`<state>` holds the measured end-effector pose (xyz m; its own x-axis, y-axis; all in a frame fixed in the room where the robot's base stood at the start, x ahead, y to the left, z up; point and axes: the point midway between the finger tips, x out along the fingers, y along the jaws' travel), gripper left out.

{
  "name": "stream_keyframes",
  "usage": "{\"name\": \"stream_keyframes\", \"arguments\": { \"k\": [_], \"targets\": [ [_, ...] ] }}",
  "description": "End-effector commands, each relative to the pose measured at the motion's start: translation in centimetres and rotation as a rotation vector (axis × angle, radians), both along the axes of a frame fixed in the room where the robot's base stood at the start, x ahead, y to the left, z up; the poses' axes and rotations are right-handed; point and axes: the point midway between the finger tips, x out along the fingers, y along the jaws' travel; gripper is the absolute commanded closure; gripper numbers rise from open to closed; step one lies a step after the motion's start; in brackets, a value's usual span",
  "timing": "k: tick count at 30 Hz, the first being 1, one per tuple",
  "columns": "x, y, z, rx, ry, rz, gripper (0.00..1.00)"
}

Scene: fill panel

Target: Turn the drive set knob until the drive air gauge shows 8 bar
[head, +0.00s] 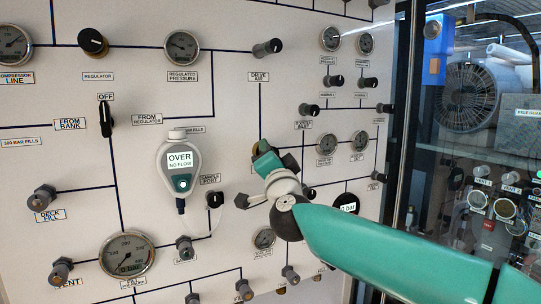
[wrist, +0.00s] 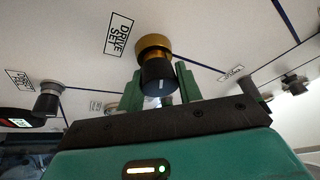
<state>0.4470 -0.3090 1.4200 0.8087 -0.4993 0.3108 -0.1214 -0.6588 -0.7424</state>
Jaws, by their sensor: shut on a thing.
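The drive set knob (wrist: 157,78) is black with a white pointer line and sits on a brass collar. The DRIVE SET label (wrist: 118,35) is beside it in the wrist view. My gripper (wrist: 161,88) is shut on the knob, one green finger on each side. In the head view my gripper (head: 262,152) is against the panel and hides most of the knob. A dark round display (head: 346,203) reading about 0 bar is partly behind my arm; I cannot tell whether it is the drive air gauge. A DRIVE AIR label (head: 258,76) is above my gripper.
A hanging analyser (head: 180,165) reads OVER, NO FLOW, left of my gripper. The sample port knob (head: 214,199) is close below left. A valve knob (head: 267,47) is above. Small gauges (head: 325,143) and knobs are to the right. A glass door stands at far right.

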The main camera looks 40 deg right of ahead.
Motion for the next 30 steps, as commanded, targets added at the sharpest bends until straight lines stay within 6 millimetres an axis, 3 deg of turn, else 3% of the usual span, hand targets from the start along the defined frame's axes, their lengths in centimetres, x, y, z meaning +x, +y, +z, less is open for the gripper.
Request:
{"name": "stream_keyframes", "arguments": {
  "k": [17,18,20,30],
  "targets": [
    [-0.11,-0.29,-0.17,0.041,-0.010,-0.005,0.88],
    [-0.11,-0.29,-0.17,0.041,-0.010,-0.005,0.59],
    [-0.11,-0.29,-0.16,0.040,-0.010,-0.004,0.47],
    [-0.21,-0.04,-0.12,0.038,-0.011,-0.002,0.44]
  ]
}}
